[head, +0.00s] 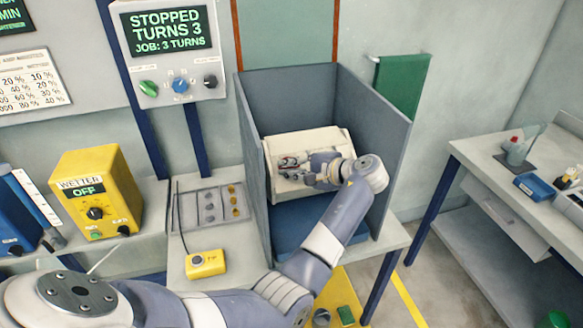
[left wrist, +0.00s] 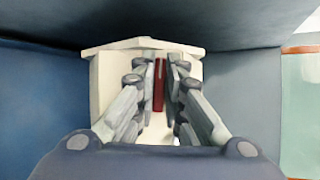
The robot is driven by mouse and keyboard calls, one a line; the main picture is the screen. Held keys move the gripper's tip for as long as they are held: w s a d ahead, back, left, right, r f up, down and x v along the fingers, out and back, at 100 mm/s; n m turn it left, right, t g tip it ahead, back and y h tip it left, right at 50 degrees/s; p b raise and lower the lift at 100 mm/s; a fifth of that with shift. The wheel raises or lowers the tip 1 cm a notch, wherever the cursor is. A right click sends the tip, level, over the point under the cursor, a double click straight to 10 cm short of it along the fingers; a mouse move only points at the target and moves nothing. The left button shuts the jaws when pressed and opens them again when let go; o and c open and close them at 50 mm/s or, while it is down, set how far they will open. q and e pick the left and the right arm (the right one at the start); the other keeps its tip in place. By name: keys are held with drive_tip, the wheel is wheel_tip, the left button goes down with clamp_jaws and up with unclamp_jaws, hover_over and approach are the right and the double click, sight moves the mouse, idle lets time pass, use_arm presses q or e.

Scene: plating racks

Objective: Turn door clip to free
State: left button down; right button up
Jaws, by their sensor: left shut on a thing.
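A cream-white barrel (head: 312,142) with angled faces lies inside a grey-walled, open-fronted booth. My left arm reaches into the booth from the left. My left gripper (head: 290,166) is at the barrel's front face. In the left wrist view the gripper (left wrist: 159,82) has its two fingers close on either side of a narrow red clip (left wrist: 159,88), against the cream barrel (left wrist: 110,75). The gripper is shut on this clip. In the head view the fingers mostly hide the clip, and I cannot tell its turn position. My right gripper is not in view.
The booth's grey side walls (head: 380,127) stand close around my arm. A control panel (head: 168,50) reads STOPPED, TURNS 3, JOB: 3 TURNS. A yellow WETTER box (head: 97,187) reads OFF. A yellow pendant (head: 206,263) lies on the bench left of the booth.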

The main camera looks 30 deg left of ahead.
use_arm(q)
drive_tip(key=shift+n+h, duration=0.3)
drive_tip(key=shift+n, duration=0.2)
drive_tip(key=c, duration=1.7)
unclamp_jaws()
drive_tip(key=shift+s, duration=0.1)
drive_tip(key=v, duration=0.7)
drive_tip(key=shift+d+r, duration=0.15)
drive_tip(key=shift+d, duration=0.15)
